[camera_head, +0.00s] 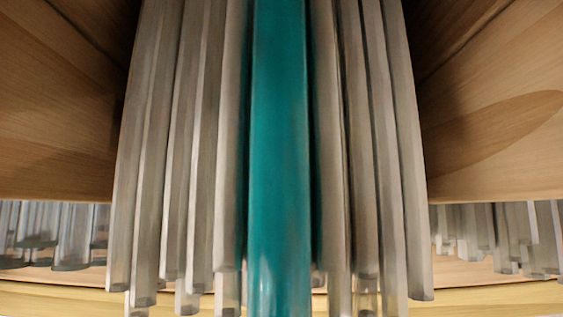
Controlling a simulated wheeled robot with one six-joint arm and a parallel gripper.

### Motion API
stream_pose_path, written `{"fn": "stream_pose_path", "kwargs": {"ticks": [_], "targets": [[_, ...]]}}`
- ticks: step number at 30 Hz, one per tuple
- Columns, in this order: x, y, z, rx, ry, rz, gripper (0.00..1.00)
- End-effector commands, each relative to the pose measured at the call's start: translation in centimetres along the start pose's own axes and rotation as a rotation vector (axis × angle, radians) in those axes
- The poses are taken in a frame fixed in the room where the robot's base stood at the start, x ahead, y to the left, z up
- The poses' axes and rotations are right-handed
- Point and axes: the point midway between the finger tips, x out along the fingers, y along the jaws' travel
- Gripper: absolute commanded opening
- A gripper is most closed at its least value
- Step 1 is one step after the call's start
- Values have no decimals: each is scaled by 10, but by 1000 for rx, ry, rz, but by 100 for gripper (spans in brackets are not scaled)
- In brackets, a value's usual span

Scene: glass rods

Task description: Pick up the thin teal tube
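The teal tube (279,150) stands in the middle of the camera view, close to me. It runs from the top edge to the bottom edge, and both its ends are out of the picture. Grey translucent rods stand close on both sides of it, a left group (180,150) and a right group (372,150). I cannot tell whether they touch it. My gripper does not show in this view, so its opening and its distance to the tube are hidden.
Wooden panels flank the rods at the left (60,110) and right (490,110). Below them, more clear rods show at the left (72,235) and right (510,235). A pale wooden ledge (60,300) crosses the bottom. There is little free room around the teal tube.

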Motion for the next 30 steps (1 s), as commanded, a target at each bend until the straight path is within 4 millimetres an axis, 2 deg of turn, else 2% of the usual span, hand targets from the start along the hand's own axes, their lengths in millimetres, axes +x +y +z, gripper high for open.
{"fn": "stream_pose_path", "kwargs": {"ticks": [11, 15, 18, 26, 30], "targets": [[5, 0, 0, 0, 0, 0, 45], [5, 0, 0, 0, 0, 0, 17], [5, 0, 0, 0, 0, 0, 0], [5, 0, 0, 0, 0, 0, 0], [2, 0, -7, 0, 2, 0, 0]]}}
